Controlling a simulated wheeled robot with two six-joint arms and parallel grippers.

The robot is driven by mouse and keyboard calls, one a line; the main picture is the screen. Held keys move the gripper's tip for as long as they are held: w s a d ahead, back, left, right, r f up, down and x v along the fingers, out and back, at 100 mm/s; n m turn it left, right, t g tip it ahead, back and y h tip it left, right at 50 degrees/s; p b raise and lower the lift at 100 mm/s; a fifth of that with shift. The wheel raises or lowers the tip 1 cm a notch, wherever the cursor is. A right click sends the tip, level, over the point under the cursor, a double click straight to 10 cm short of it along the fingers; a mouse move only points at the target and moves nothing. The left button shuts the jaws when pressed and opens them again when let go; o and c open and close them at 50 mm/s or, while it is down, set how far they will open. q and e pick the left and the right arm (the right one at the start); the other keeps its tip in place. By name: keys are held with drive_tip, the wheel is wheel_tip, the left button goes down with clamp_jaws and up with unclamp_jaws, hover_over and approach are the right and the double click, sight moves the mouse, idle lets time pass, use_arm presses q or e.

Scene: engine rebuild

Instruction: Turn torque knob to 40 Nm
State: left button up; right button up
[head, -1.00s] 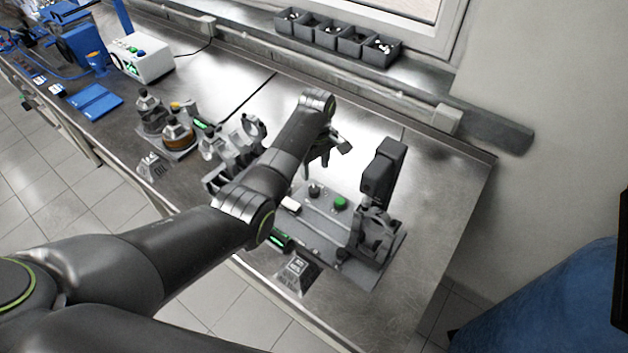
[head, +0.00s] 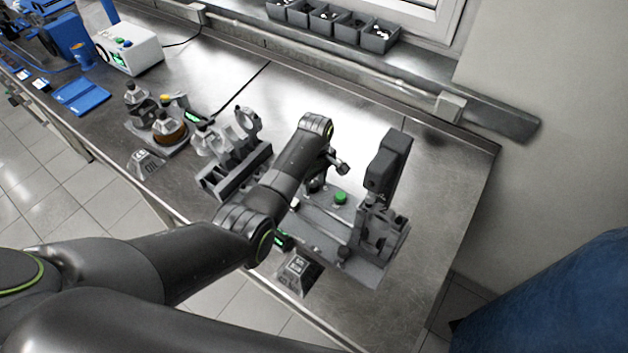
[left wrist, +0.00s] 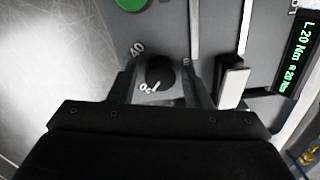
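The black torque knob (left wrist: 160,71) sits on a grey panel in the left wrist view. Its white pointer mark is towards the "20" label (left wrist: 147,88). The "40" label (left wrist: 137,48) is up and left of the knob. A green-lit display (left wrist: 293,55) reads L 20 Nm, R 20 Nm. My left gripper (left wrist: 159,80) is open, with one finger on each side of the knob and a gap visible on both sides. In the head view my left gripper (head: 318,182) is low over the grey fixture (head: 322,228), and the knob is largely hidden there. My right gripper is not in view.
A green button (head: 341,197) and a tall dark unit (head: 389,165) stand right of my left gripper. A white-topped lever (left wrist: 235,78) is close to the right finger. A grey metal part (head: 236,160) stands left of my arm. The bench is clear behind the fixture.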

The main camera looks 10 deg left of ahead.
use_arm(q)
drive_tip(key=c, duration=0.7)
drive_tip(key=shift+c, duration=0.2)
